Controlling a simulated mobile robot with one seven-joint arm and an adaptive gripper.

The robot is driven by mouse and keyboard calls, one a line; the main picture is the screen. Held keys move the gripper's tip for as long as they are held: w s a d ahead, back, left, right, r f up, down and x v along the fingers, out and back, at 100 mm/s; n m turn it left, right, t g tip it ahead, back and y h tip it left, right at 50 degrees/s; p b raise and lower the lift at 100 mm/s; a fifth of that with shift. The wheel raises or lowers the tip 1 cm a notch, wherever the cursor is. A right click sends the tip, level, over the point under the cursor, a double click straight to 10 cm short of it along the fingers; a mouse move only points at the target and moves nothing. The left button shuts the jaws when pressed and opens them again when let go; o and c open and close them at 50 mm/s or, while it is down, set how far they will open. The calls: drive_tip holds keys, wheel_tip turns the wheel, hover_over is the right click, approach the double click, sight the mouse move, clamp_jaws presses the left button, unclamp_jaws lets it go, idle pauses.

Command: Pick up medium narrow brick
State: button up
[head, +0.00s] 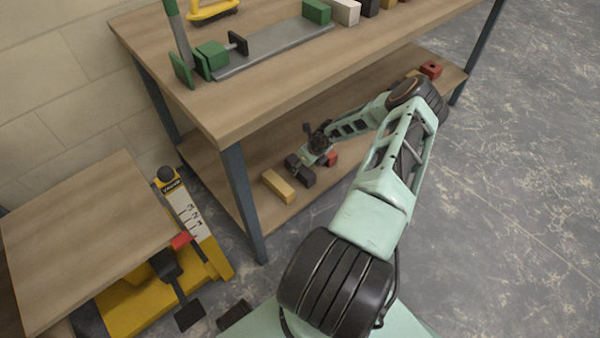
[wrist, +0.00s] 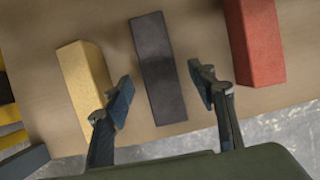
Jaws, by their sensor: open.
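A narrow dark grey brick (wrist: 157,60) lies on the wooden lower shelf (wrist: 205,35), between a yellow brick (wrist: 84,80) on its left and a wider red brick (wrist: 254,42) on its right. My gripper (wrist: 160,92) is open and empty, with one finger on each side of the dark brick's near half. I see gaps between the fingers and the brick. The left finger overlaps the yellow brick's edge in the wrist view. In the head view my gripper (head: 303,166) is over the shelf and partly hides the dark brick (head: 308,178) and the red brick (head: 332,158).
The shelf lies under a workbench top (head: 215,115), with a blue-grey leg (head: 243,200) near the bricks. Another red brick (head: 431,69) sits at the shelf's far right. A pallet truck (head: 195,220) and a small wooden surface (head: 80,230) stand at left. The shelf's front edge is close.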

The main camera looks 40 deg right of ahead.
sight(302, 168)
drive_tip(key=b+x, duration=0.2)
drive_tip(key=x, duration=0.2)
drive_tip(key=shift+s, duration=0.15)
drive_tip(key=shift+w+f, duration=0.3)
drive_tip(key=shift+f, duration=0.25)
drive_tip(key=shift+c, duration=0.3)
clamp_jaws()
drive_tip(key=shift+r, duration=0.15)
